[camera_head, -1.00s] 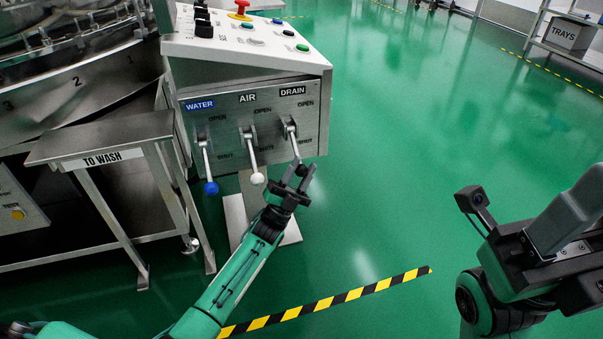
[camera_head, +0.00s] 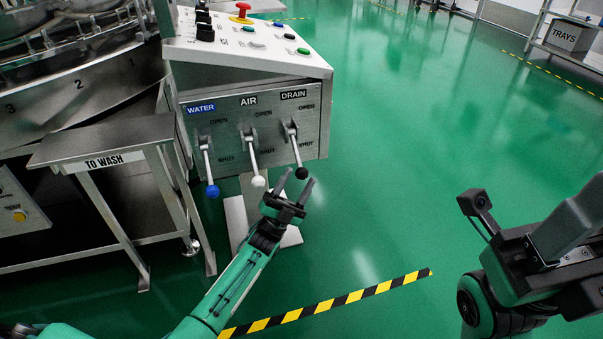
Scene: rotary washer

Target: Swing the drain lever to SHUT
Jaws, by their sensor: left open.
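The drain lever (camera_head: 296,150) hangs under the black DRAIN label (camera_head: 293,94) on the right of the steel valve panel. It has a black knob (camera_head: 302,173) and points down, tilted slightly right, with its knob below the SHUT marking.
The water lever (camera_head: 207,165) with a blue knob and the air lever (camera_head: 253,157) with a white knob hang to the left, also pointing down. A TO WASH table (camera_head: 105,140) stands left. The green floor on the right is clear.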

